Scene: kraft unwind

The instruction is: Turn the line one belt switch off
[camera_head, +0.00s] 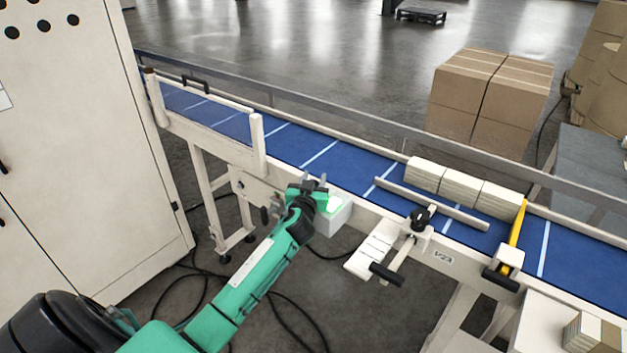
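My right gripper is not in view.
The blue conveyor belt (333,158) runs from upper left to lower right, carrying several pale stacks (458,188) behind a guide bar (430,203). A clamp handle (386,274) and a yellow arm (516,238) stand right. A tall cabinet (80,150) fills the left. Cables lie below.

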